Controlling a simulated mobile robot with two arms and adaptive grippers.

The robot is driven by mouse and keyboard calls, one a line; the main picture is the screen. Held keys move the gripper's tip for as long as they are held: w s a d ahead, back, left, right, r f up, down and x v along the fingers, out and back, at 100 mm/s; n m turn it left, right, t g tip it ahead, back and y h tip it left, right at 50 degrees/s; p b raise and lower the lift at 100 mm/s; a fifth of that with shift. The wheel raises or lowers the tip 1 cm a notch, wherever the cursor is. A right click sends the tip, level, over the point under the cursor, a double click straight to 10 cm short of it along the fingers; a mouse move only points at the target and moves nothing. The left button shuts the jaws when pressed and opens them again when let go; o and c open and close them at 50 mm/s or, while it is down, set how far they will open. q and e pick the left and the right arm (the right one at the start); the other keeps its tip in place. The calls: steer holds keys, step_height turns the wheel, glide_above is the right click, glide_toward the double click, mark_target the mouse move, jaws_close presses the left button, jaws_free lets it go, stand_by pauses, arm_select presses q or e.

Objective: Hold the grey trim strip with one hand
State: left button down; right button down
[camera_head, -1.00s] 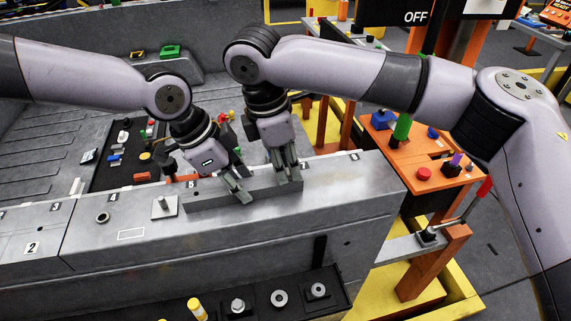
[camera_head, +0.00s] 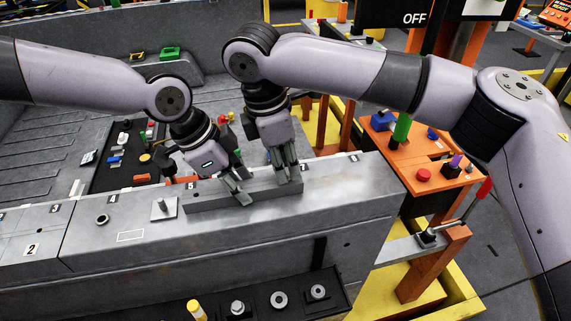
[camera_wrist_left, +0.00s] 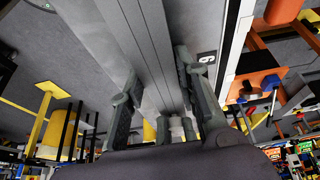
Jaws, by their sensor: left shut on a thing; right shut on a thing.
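The grey trim strip (camera_head: 262,190) is a long, low bar lying along the top of the grey bed wall. My left gripper (camera_head: 239,189) is shut on the strip near its middle. My right gripper (camera_head: 288,169) is shut on the strip near its right end. In the left wrist view, the fingers of my left gripper (camera_wrist_left: 160,100) stand on both sides of a long grey surface. How deep the fingers reach on the strip is hard to tell.
A small plate with a peg (camera_head: 164,207) and a ring (camera_head: 102,219) sit on the wall left of the strip. A black tray (camera_head: 290,298) with fittings is in front. An orange bench (camera_head: 420,160) stands to the right. The wall top right of the strip is mostly clear.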

steer(key=shift+r, duration=0.1)
steer(key=shift+r, duration=1.9)
arm_select(q)
steer(key=c, duration=1.1)
jaws_free()
steer(key=shift+a+r, duration=0.1)
steer(key=v, duration=1.1)
steer(key=shift+a+r, duration=0.25)
steer(key=shift+r, duration=0.1)
steer(key=shift+s+f, duration=0.1)
steer(key=shift+s, duration=0.05)
arm_select(e)
steer(key=shift+s+f, duration=0.1)
